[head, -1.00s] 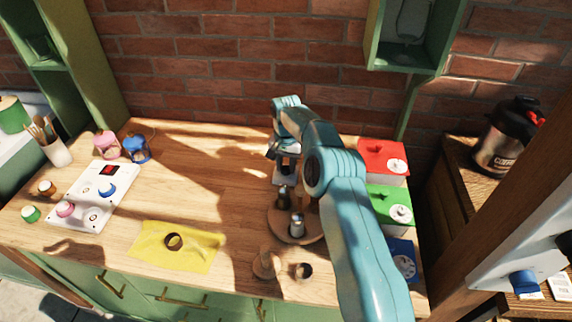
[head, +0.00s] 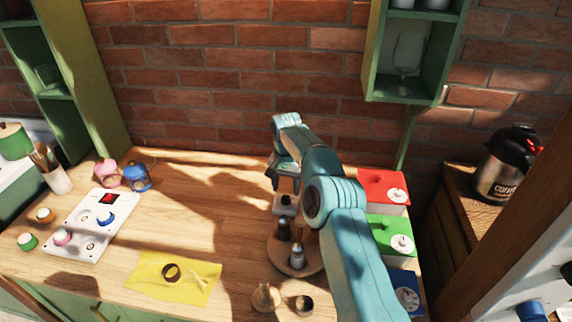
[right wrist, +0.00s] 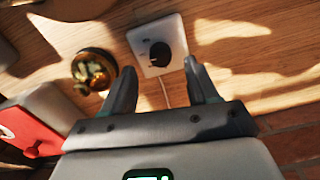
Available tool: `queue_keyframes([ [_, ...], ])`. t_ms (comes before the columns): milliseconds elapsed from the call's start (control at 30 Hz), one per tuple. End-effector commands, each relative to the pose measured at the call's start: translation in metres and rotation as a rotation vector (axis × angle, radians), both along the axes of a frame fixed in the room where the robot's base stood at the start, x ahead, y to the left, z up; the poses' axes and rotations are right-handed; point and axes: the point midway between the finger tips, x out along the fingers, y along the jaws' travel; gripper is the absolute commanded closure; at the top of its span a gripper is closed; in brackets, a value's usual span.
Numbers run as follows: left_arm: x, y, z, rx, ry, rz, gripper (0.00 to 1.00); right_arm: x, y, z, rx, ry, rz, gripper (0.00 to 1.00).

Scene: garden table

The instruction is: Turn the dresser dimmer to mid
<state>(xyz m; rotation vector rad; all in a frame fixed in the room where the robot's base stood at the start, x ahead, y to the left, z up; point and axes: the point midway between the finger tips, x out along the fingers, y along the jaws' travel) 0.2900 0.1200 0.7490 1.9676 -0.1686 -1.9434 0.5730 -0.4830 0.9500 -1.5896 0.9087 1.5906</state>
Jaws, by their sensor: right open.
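The dimmer is a small white box with a black round knob, on the wooden table near the back. In the head view the dimmer (head: 285,204) is just below my right gripper (head: 285,182). In the right wrist view the dimmer's knob (right wrist: 160,54) lies ahead of my right gripper (right wrist: 159,70), between the lines of its two fingers. The fingers are apart and empty, and no contact with the knob shows. I cannot make out a mark on the knob that tells its setting. My left gripper is not in view.
A brass round object (right wrist: 94,72) stands beside the dimmer, close to one finger. A round board (head: 318,264) with shakers is in front. Red (head: 375,184), green (head: 384,226) and blue boxes line the right edge. Brick wall (head: 230,90) is behind; the table's middle is clear.

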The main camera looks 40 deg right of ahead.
Motion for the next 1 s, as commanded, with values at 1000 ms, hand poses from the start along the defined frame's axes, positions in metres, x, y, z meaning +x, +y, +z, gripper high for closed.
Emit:
queue_keyframes([
  [1000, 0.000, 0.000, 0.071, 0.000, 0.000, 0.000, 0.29, -0.001, 0.001, 0.122, 0.002, 0.001, 0.000, 0.41],
])
